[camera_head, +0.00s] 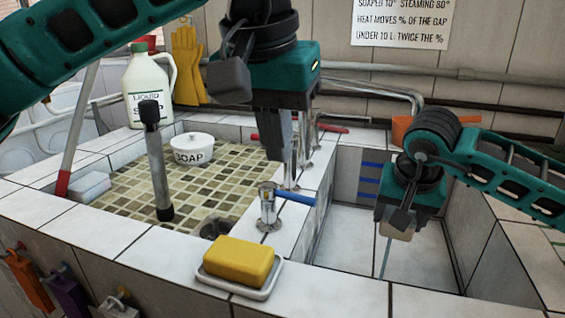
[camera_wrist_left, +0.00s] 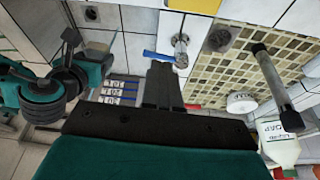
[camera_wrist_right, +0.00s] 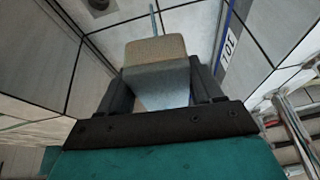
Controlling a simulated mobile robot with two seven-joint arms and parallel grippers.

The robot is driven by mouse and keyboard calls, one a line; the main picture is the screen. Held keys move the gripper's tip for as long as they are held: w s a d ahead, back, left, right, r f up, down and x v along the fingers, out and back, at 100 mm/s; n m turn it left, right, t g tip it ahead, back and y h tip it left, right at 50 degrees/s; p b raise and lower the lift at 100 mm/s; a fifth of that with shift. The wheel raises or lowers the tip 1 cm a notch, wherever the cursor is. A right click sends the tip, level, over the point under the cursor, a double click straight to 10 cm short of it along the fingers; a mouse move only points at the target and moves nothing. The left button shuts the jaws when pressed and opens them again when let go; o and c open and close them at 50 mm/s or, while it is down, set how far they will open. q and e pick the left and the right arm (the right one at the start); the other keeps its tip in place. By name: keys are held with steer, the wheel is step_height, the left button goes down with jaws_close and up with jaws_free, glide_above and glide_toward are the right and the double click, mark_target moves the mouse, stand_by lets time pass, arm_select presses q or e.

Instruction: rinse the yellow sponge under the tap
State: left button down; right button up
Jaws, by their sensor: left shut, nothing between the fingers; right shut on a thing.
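A yellow sponge-like block (camera_head: 239,261) lies on a white dish (camera_head: 262,291) on the front ledge; no gripper touches it. My right gripper (camera_head: 398,222) is low in the right basin, shut on a beige block with a grey lower part (camera_wrist_right: 156,50). A thin pale-blue line (camera_head: 386,260) shows below that block; I cannot tell if it is water. My left gripper (camera_head: 275,145) is shut and empty above the divider, beside the metal taps; its closed fingers also show in the left wrist view (camera_wrist_left: 162,88). The front tap (camera_head: 268,208) has a blue lever (camera_head: 294,196).
A liquid soap jug (camera_head: 148,90) and yellow gloves (camera_head: 187,62) are behind. Blue marks (camera_head: 370,180) line the right basin's wall.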

mark_target(288, 195)
arm_select(q)
steer(key=shift+m+t+h, duration=0.3)
steer(key=shift+t+h, duration=0.2)
steer(key=shift+t, duration=0.3)
steer(key=f, duration=0.4)
steer(key=w+f, duration=0.1)
steer(key=f, duration=0.6)
steer(key=shift+w+d+f, duration=0.1)
steer(key=shift+w+f, duration=0.05)
steer(key=shift+f, duration=0.15)
steer(key=shift+w+d+r, duration=0.2)
steer(key=shift+w+d, duration=0.05)
steer(key=shift+w, duration=0.3)
steer(key=shift+w+d+r, duration=0.15)
steer(key=shift+w+d, duration=0.1)
steer(key=shift+w, duration=0.3)
steer(key=shift+w+d+r, duration=0.2)
steer(key=shift+w+d, duration=0.1)
steer(key=shift+w, duration=0.45)
